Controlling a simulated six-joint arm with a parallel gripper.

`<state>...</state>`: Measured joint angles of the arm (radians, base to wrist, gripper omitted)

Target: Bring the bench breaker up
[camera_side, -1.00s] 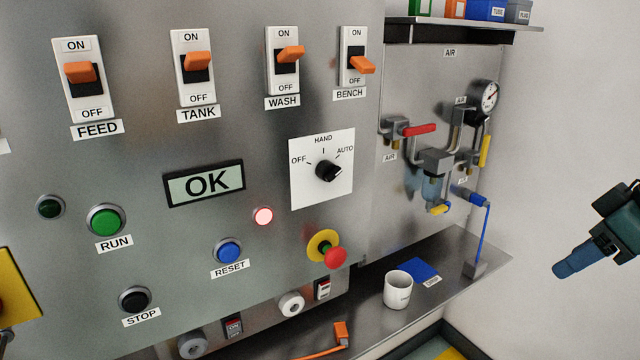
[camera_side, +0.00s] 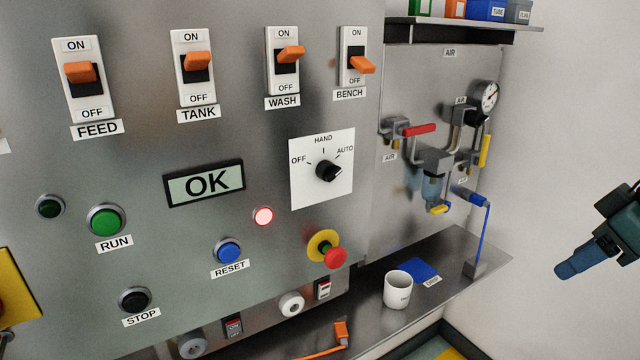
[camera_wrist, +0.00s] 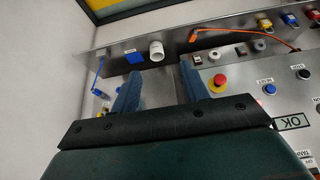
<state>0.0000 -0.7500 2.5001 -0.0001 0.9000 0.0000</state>
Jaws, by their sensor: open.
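The BENCH breaker (camera_side: 362,65) is an orange toggle on a white plate at the upper right of the panel in the side view. Its lever points down toward OFF, while the FEED (camera_side: 80,72), TANK (camera_side: 197,60) and WASH (camera_side: 291,54) levers are up at ON. My gripper (camera_side: 566,271) is at the right edge of the side view, well away from the panel. In the wrist view my gripper (camera_wrist: 160,85) shows two blue fingers apart with nothing between them. The BENCH breaker cannot be made out in the wrist view.
A red emergency button (camera_side: 335,258) and a selector knob (camera_side: 329,170) stick out below the breakers. Air piping with a red handle (camera_side: 419,130) stands right of the panel, under a shelf (camera_side: 462,30). A white mug (camera_side: 397,291) stands on the ledge.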

